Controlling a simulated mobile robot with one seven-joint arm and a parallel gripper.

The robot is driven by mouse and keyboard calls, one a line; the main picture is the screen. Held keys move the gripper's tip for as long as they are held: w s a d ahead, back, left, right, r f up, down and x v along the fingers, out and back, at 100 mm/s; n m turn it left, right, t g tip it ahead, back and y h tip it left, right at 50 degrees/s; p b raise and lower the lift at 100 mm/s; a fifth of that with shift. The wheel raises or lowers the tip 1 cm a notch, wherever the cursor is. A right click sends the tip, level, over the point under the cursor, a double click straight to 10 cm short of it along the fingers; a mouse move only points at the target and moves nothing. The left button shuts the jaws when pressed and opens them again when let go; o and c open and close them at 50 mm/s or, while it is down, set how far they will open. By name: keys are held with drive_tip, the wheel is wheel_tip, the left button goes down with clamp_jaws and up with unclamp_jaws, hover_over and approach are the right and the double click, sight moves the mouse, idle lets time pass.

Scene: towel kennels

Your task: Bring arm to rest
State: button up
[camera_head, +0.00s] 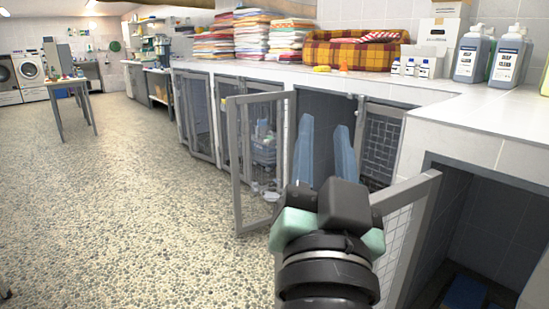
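My gripper (325,148) is in the camera_head view, right of the middle, in front of an open kennel (318,103) under the counter. Its two blue fingers stand up and apart, with a clear gap between them and nothing seen in the gap. My arm's dark wrist and pale green parts fill the lower middle of the view. They hide the lower part of the kennel opening.
A mesh kennel door (260,160) stands swung open left of my gripper. Another open door (405,235) is close on the right. Folded towels (262,38), a plaid pet bed (352,50) and bottles (508,57) stand on the counter (440,90). The pebbled floor (130,200) at left is clear.

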drive_tip(key=s+a+r+n+t+y+p, duration=0.1)
drive_tip(key=s+a+r+n+t+p, duration=0.2)
drive_tip(key=r, duration=0.5)
drive_tip(key=s+a+r+n+t+y, duration=0.2)
drive_tip(key=s+r, duration=0.4)
drive_tip(key=r, duration=0.2)
wheel_tip(320, 180, up, 31)
drive_tip(key=p, duration=3.1)
drive_tip(key=shift+w+a, duration=0.15)
drive_tip(key=shift+w, duration=0.1)
drive_tip(key=shift+r+p, duration=0.3)
drive_tip(key=shift+p, duration=0.2)
drive_tip(key=shift+o, duration=1.4)
drive_tip(key=shift+r, duration=0.1)
drive_tip(key=shift+c, duration=0.3)
